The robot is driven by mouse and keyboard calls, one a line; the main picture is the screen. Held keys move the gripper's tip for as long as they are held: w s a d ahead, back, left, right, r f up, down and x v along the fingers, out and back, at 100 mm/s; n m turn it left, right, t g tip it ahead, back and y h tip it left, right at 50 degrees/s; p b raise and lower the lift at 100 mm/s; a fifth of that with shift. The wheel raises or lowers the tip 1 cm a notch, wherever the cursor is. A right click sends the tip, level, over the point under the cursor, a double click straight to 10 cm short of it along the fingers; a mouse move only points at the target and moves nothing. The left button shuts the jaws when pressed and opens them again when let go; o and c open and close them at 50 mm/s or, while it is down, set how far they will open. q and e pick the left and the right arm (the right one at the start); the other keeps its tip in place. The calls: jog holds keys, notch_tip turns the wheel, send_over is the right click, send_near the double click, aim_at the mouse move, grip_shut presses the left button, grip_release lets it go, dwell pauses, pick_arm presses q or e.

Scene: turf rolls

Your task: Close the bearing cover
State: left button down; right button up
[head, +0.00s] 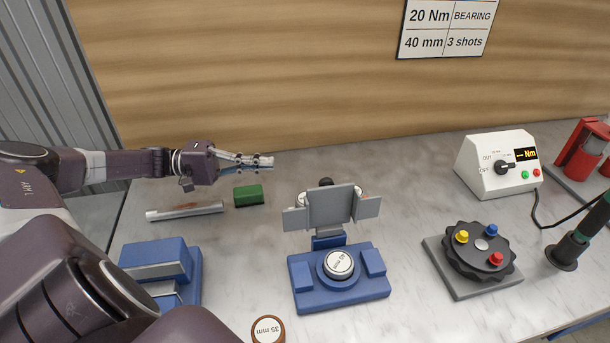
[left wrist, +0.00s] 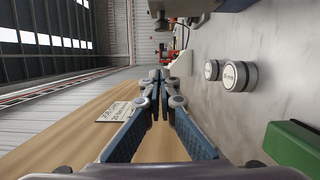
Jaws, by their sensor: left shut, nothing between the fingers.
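The bearing cover (head: 331,205) is a grey plate with side wings. It stands raised, open, at the back of a blue bearing block (head: 303,285). A silver bearing insert (head: 339,262) with a printed label sits in the block's round seat, uncovered. My left gripper (head: 268,162) is shut and empty, above the bench to the left of the cover and farther back, apart from it. Its closed fingers also show in the left wrist view (left wrist: 160,82). My right gripper is out of view.
Silver cylinders (left wrist: 238,76) stand behind the cover, partly hidden in the head view. A green block (head: 248,195) and grey bar (head: 185,211) lie below the left gripper. A blue fixture (head: 190,262) stands left, a knobbed dial (head: 480,250) and white controller (head: 497,165) right.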

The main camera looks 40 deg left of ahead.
aim_at(329, 205)
pick_arm(q)
jog(key=w+d+p, duration=0.3)
jog(key=d+p, duration=0.3)
jog(key=d, duration=0.5)
jog(key=shift+w, duration=0.2)
jog(key=shift+r, duration=0.1)
